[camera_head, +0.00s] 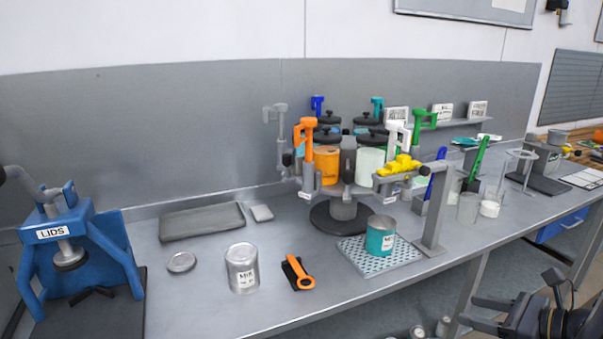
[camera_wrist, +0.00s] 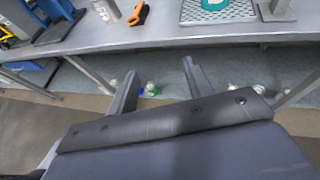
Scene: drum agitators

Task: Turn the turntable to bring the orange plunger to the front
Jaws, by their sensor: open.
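The turntable stands on a dark round base (camera_head: 342,216) at the middle of the bench and carries several canisters with black lids. The orange plunger (camera_head: 307,150) stands upright at the turntable's left front, by the orange canister (camera_head: 328,165). A white plunger (camera_head: 396,137) is at the right front, a green one (camera_head: 424,118) at the right, a grey one (camera_head: 281,130) at the left, and blue (camera_head: 317,104) and teal (camera_head: 377,106) ones at the back. My gripper (camera_wrist: 158,78) is open and empty, off the bench's front edge; it also shows at the lower right of the head view (camera_head: 500,302).
A teal can (camera_head: 380,236) stands on a perforated tray (camera_head: 352,252) before the turntable, beside a grey post (camera_head: 437,215) with a yellow-topped arm. A silver can (camera_head: 242,268), an orange-handled tool (camera_head: 302,275) and a blue lid press (camera_head: 75,225) are to the left.

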